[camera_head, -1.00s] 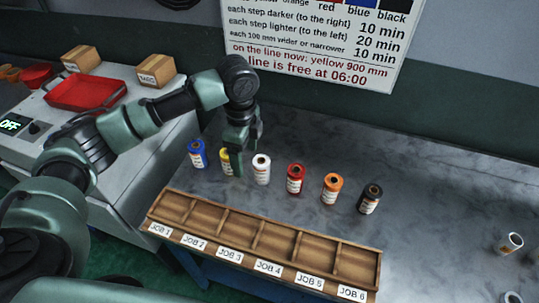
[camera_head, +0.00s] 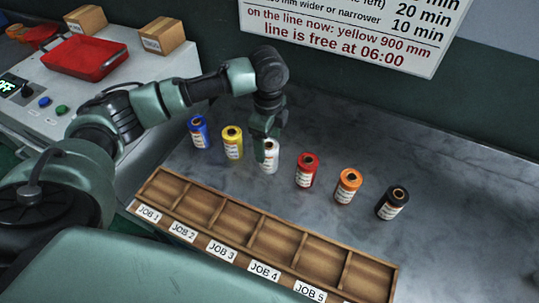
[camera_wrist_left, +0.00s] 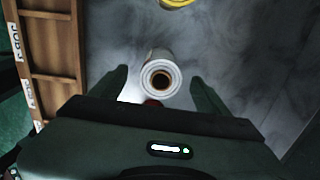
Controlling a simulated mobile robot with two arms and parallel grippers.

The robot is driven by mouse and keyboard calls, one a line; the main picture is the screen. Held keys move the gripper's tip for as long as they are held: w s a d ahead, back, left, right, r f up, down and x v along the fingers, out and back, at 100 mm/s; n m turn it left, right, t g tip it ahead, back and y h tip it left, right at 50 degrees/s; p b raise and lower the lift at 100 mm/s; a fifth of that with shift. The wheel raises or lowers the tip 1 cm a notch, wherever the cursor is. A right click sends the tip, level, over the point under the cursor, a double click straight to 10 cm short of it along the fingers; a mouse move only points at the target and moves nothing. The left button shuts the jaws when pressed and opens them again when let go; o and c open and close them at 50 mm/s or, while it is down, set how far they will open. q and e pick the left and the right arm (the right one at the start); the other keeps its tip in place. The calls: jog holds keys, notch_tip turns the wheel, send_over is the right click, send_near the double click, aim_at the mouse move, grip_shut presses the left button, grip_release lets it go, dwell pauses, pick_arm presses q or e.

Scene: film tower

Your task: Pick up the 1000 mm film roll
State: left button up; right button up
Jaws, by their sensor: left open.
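A row of film rolls stands upright on the grey table: blue (camera_head: 199,133), yellow (camera_head: 232,143), white (camera_head: 269,160), red (camera_head: 307,170), orange (camera_head: 347,187) and black (camera_head: 392,204). Their labels are too small to read, so I cannot tell which is 1000 mm. My left gripper (camera_head: 267,143) is open over the white roll and partly covers it. In the left wrist view the white roll (camera_wrist_left: 160,76) lies between the two open fingers. The yellow roll (camera_wrist_left: 177,2) shows at the top edge, and a bit of red below the white roll. My right gripper is not in view.
A wooden tray (camera_head: 231,229) with compartments labelled JOB lies in front of the rolls. At left a pale machine (camera_head: 62,106) carries a red tray (camera_head: 86,57) and cardboard boxes (camera_head: 162,36). The table right of the black roll is clear.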

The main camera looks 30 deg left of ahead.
pick_arm(q)
notch_tip(320, 180, down, 5)
jog(key=shift+w+r+p, duration=0.1)
jog(key=shift+p, duration=0.35)
jog(key=c, duration=1.5)
jog(key=shift+c, duration=0.7)
jog(key=shift+r, duration=0.15)
